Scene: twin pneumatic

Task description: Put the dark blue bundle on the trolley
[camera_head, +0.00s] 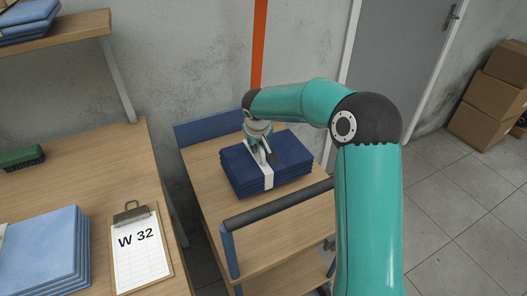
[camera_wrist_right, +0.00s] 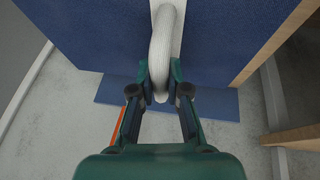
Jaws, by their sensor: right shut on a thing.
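The dark blue bundle (camera_head: 238,177) is a folded stack with a white band (camera_head: 266,178) around it. In the head view it is over the wooden top deck of the trolley (camera_head: 212,206) and looks level. It appears to rest there, though a small gap underneath cannot be ruled out. My right gripper (camera_head: 261,152) comes down on the bundle from above. In the right wrist view my right gripper (camera_wrist_right: 161,82) is shut on the white loop (camera_wrist_right: 161,45) of the band, with blue cloth (camera_wrist_right: 90,35) on both sides. My left gripper is not in view.
The trolley has a dark handle bar (camera_head: 278,204) in front and a blue end panel (camera_head: 205,128) at the wall. A table (camera_head: 95,165) to the left bears light blue cloths (camera_head: 45,250), a clipboard marked W 32 (camera_head: 138,248) and a green brush (camera_head: 22,157). Cardboard boxes (camera_head: 490,105) stand right.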

